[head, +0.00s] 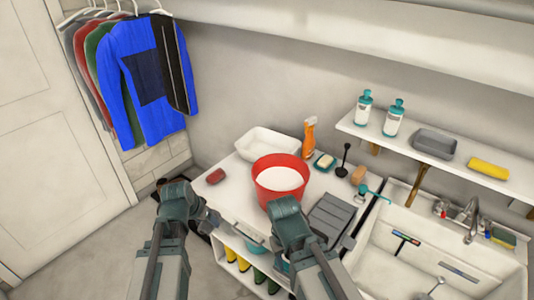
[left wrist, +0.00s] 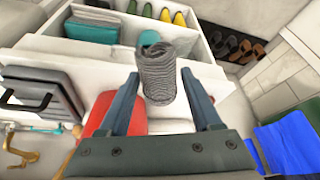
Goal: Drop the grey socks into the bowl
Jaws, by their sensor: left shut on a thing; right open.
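The grey socks (left wrist: 160,75), rolled in a ribbed bundle, are between the two fingers of my left gripper (left wrist: 163,100) in the left wrist view, which is shut on them. The bowl (head: 280,178) is red with a pale inside and stands on the white counter in the head view. Its red side shows below the left finger in the left wrist view (left wrist: 99,114). In the head view my left gripper (head: 209,217) is left of the bowl and nearer to me; the socks are hard to make out there. My right gripper (head: 317,240) is open, in front of the bowl.
A white basin (head: 266,143) stands behind the bowl, beside an orange spray bottle (head: 309,136). A grey case (head: 330,217) lies right of the bowl. A sink (head: 440,240) is at the right. Boots (head: 244,264) stand on the shelf below. Clothes (head: 146,80) hang at the left.

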